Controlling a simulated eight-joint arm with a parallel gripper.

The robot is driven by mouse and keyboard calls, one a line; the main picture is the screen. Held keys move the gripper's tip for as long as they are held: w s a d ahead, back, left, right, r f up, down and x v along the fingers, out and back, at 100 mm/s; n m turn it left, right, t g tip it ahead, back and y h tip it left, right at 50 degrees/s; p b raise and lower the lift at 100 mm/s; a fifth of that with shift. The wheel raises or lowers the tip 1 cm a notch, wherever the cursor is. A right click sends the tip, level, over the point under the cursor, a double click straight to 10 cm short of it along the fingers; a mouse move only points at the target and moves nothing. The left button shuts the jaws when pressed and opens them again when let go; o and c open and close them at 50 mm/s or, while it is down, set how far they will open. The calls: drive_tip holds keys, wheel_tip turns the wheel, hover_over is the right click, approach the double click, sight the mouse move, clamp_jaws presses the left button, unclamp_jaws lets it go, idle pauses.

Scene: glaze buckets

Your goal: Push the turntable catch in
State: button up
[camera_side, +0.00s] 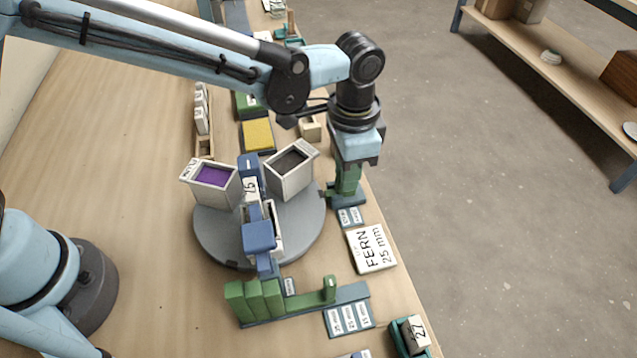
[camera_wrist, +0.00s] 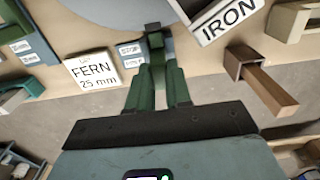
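The turntable (camera_side: 217,238) is a round grey disc on the bench in the side view; its edge (camera_wrist: 105,10) shows at the top of the wrist view. My gripper (camera_side: 347,188) points down at the disc's right edge in the side view. In the wrist view its green fingers (camera_wrist: 158,78) come together at their tips, right at the catch. They look shut; I cannot tell whether they touch it. In the side view my gripper largely hides the catch.
Pale buckets stand on the disc, one with purple glaze (camera_side: 213,177), one dark inside (camera_side: 290,163). A FERN 25 mm card (camera_side: 371,248) lies near the bench edge. A pale IRON label (camera_wrist: 226,18) is right of the catch.

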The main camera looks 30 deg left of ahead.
clamp_jaws()
drive_tip(key=shift+s+a, duration=0.35)
drive_tip(key=shift+a, duration=0.05)
drive_tip(key=shift+s+a, duration=0.3)
drive_tip(key=o, duration=0.6)
unclamp_jaws()
drive_tip(key=shift+r, duration=0.1)
